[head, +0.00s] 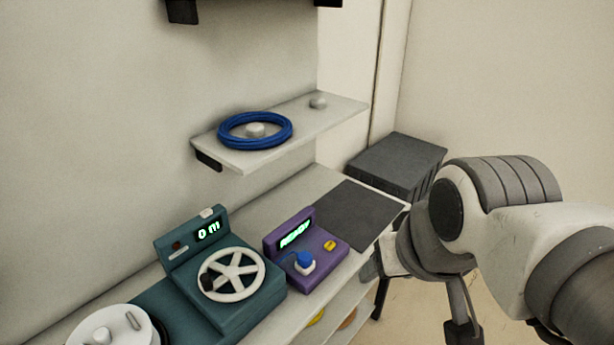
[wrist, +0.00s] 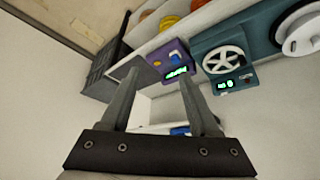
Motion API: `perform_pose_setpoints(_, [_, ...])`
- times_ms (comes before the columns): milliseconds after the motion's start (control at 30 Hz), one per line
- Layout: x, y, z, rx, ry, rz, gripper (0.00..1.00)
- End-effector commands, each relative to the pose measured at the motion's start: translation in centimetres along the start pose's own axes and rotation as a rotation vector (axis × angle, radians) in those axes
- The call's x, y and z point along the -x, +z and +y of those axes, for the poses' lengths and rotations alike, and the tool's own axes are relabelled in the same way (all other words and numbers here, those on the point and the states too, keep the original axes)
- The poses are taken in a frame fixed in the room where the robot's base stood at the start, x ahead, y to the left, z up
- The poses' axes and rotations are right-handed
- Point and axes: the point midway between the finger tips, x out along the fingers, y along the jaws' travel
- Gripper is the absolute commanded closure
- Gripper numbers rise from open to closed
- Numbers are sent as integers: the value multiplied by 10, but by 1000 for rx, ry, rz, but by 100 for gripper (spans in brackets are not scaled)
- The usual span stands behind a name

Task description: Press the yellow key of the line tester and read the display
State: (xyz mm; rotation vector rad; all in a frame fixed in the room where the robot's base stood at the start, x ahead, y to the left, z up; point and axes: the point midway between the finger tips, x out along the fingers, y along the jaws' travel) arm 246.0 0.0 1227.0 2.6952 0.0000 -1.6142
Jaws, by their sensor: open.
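The line tester, a purple box (head: 321,265), sits on the bench in the head view. Its raised display (head: 295,235) glows with green text that looks like "READY". A yellow key (head: 329,245) is on its top at the right, and a blue plug sits in a white socket (head: 305,267) near its front. In the wrist view the tester (wrist: 178,54) and its yellow key (wrist: 157,63) show beyond the fingers. My gripper (wrist: 160,73) is open and empty, apart from the tester. In the head view it hangs to the tester's right, partly hidden by my arm.
A teal device (head: 228,275) with a white spoked wheel and a display reading "0 m" stands left of the tester. A dark mat (head: 357,213) lies behind the tester. A wall shelf (head: 320,117) holds a blue cable coil (head: 254,131). A grey crate (head: 395,163) stands beyond.

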Motion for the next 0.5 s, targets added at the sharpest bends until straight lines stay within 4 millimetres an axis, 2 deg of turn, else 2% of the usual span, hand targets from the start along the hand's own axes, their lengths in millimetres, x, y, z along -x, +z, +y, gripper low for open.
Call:
perform_pose_setpoints(33, [0, 0, 0, 0, 0, 0, 49])
perform_pose_setpoints(300, [0, 0, 0, 0, 0, 0, 97])
perform_pose_setpoints(333, [0, 0, 0, 0, 0, 0, 100])
perform_pose_setpoints(500, [0, 0, 0, 0, 0, 0, 100])
